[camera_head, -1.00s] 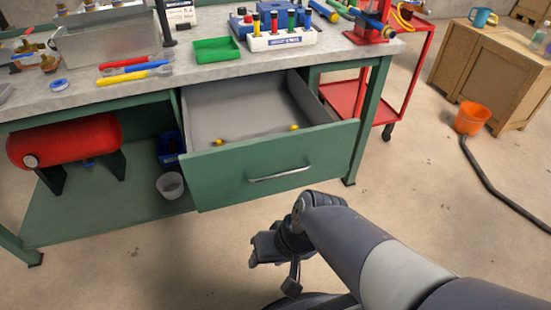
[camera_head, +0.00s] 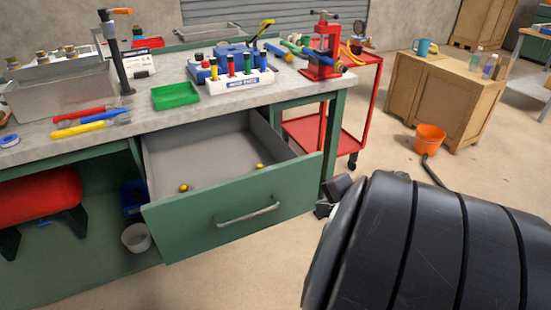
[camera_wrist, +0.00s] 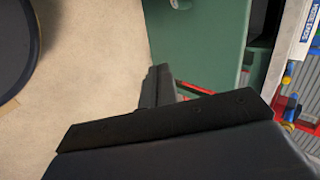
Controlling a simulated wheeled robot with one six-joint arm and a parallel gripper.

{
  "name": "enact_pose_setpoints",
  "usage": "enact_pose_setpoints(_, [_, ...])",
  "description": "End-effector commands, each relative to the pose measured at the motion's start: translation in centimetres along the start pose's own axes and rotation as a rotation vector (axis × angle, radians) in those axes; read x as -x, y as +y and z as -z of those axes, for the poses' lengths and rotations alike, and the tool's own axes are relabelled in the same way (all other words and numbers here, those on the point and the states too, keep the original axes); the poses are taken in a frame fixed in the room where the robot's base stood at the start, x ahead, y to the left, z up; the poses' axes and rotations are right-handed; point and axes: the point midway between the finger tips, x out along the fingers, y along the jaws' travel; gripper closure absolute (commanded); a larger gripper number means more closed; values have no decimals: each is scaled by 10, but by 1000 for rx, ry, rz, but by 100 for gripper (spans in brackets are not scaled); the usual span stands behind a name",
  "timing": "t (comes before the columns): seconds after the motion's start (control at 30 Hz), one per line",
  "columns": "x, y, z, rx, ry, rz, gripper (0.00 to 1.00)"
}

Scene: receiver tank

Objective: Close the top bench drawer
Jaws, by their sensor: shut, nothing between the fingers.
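The top bench drawer (camera_head: 232,216) is pulled well out from under the bench top in the head view. Its green front has a silver bar handle (camera_head: 247,214), and two small yellow items lie inside. In the wrist view a green panel (camera_wrist: 205,35), apparently the drawer front, stands beyond the fingers. My gripper (camera_wrist: 160,85) is shut and empty there. In the head view my dark arm hides most of the gripper, and only small grey parts show near the drawer front's right end. I cannot tell whether they touch it.
The bench top (camera_head: 150,115) carries a green tray (camera_head: 175,95), a tube rack (camera_head: 240,82) and hand tools. A red cart (camera_head: 358,115) stands right of the bench. A wooden crate (camera_head: 440,95) and orange bucket (camera_head: 430,138) are farther right. Floor before the drawer is clear.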

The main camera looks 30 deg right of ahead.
Motion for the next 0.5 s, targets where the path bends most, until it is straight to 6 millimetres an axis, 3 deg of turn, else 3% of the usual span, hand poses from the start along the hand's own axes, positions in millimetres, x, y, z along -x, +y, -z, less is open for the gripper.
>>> enact_pose_setpoints(0.1, [12, 5, 31, -96, 66, 32, 100])
enact_pose_setpoints(0.2, [18, 7, 44, -135, 93, 47, 100])
enact_pose_setpoints(0.37, [13, 8, 50, -150, 101, 55, 100])
enact_pose_setpoints(0.5, [-9, 8, 50, -148, 97, 53, 100])
